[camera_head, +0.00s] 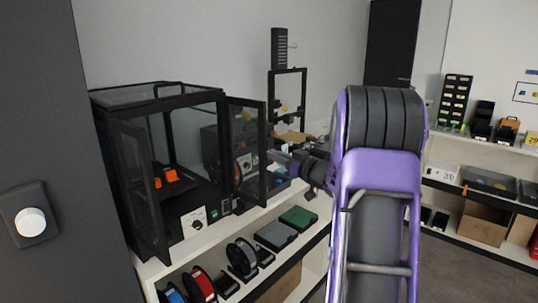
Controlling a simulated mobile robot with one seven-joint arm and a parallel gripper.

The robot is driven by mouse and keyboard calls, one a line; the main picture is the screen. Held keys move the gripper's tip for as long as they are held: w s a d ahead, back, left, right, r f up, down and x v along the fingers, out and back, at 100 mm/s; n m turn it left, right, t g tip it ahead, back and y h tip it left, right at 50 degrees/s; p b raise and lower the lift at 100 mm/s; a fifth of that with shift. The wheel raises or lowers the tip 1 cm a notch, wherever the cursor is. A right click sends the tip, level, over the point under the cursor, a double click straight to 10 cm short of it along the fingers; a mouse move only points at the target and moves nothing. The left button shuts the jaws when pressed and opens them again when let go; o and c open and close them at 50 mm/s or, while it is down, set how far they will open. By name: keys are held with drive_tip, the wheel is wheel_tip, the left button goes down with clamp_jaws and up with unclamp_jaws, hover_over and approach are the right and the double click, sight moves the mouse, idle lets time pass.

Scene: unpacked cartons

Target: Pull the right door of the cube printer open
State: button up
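The cube printer (205,108) is a black-framed box with clear panels, standing on the white shelf unit at the left. Orange parts show inside it. Its left door (137,190) stands swung out towards me. Its right door (264,150), a clear panel in a black frame, also stands swung out from the front, to the right of the opening. My gripper (275,157) is at the outer edge of the right door, coming from the right. Its fingers are small and dark here, so I cannot tell whether they are shut on the door edge or only beside it.
Spools (242,258) and dark and green cases (297,218) lie on the lower shelf. An open-frame printer (287,96) stands behind my gripper. A grey panel with a white knob (31,222) is close at the left. More stocked shelves (480,192) stand at the right.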

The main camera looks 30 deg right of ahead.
drive_tip(key=o, duration=0.4)
drive_tip(key=shift+w+a+f, duration=0.1)
drive_tip(key=shift+w+a, duration=0.05)
drive_tip(key=shift+a, duration=0.05)
drive_tip(key=shift+c, duration=0.2)
drive_tip(key=s+d, duration=0.3)
drive_tip(key=s, duration=0.6)
drive_tip(key=s+d+h, duration=0.1)
drive_tip(key=s+d, duration=0.2)
drive_tip(key=s, duration=0.7)
drive_tip(key=shift+m+b, duration=0.4)
